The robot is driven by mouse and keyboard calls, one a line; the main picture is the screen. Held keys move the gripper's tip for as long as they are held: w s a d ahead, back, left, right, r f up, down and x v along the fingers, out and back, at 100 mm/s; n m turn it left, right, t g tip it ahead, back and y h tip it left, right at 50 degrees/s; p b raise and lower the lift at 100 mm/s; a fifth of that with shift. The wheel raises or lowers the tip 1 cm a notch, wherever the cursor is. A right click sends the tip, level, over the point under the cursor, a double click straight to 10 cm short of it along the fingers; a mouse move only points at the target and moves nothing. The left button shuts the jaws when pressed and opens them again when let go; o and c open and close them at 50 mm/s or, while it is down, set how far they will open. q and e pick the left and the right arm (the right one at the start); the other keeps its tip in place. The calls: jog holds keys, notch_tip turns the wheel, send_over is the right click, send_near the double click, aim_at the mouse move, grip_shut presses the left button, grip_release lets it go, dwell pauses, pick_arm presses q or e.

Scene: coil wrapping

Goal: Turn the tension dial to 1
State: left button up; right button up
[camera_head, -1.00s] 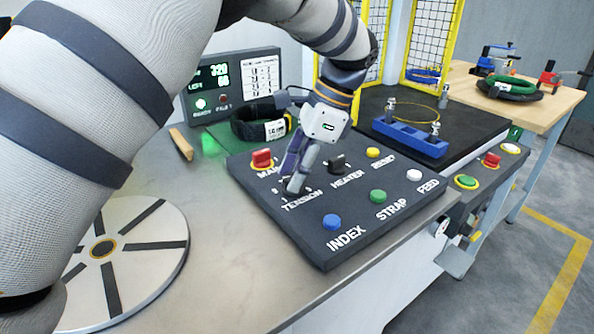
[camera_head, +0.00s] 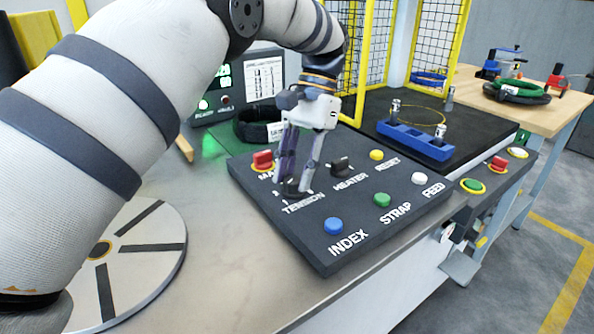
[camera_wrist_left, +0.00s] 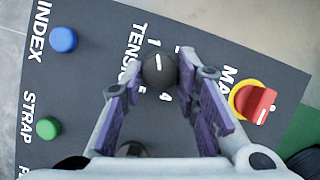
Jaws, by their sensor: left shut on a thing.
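The tension dial (camera_wrist_left: 158,70) is a dark round knob with a white line on top, above the word TENSION on the dark control panel (camera_head: 270,215). In the left wrist view the line points toward a mark that looks like 1. My left gripper (camera_head: 291,186) reaches down to the dial from above. Its purple-padded fingers stand on either side of the dial, shut on it. In the head view the fingers mostly hide the dial and its numbers. My right gripper is out of view.
Near the dial are a red switch (camera_head: 263,160), the black heater knob (camera_head: 340,167) and the blue INDEX button (camera_head: 334,226). A lit display (camera_head: 213,95) and a black coil (camera_head: 255,124) stand behind the panel. A slotted disc (camera_head: 140,265) lies at left.

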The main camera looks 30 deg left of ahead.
aim_at(295, 177)
pick_arm(q)
jog(key=shift+n, duration=0.5)
jog(key=o, duration=1.2)
jog(key=shift+c, duration=0.2)
jog(key=shift+r, duration=0.1)
notch_tip(295, 177, up, 10)
